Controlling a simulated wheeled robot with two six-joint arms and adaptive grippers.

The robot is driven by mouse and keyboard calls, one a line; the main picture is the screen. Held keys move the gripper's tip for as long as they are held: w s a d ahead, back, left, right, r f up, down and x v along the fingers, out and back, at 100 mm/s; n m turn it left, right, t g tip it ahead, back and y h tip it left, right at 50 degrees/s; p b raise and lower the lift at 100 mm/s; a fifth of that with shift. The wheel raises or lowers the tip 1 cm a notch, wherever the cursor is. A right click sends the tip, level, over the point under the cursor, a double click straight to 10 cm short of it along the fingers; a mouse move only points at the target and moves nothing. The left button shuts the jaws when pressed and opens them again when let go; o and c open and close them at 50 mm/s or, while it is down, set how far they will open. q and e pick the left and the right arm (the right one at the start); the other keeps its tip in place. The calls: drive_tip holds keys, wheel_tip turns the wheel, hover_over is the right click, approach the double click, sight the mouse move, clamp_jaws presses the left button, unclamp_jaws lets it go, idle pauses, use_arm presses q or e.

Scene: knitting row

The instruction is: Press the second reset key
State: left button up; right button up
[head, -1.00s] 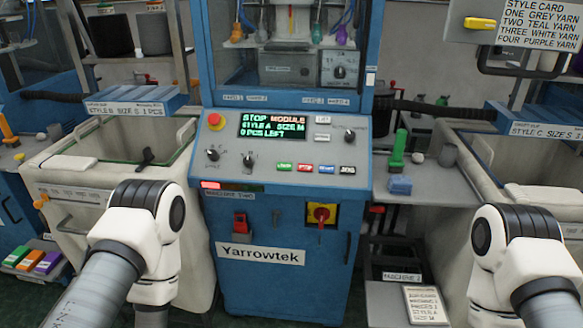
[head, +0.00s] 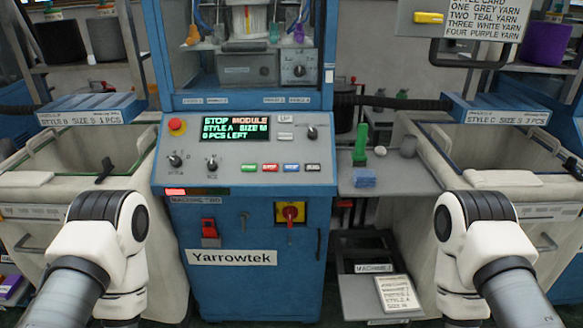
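My two arms show at the lower left and lower right, apart from the panel. Neither gripper is in view.
A red stop button (head: 177,126) and dark knobs sit on the panel. A red-and-yellow switch (head: 290,212) is below. A side shelf (head: 390,182) holds a green tool (head: 360,147) and a blue block (head: 364,178). Large bins flank the machine.

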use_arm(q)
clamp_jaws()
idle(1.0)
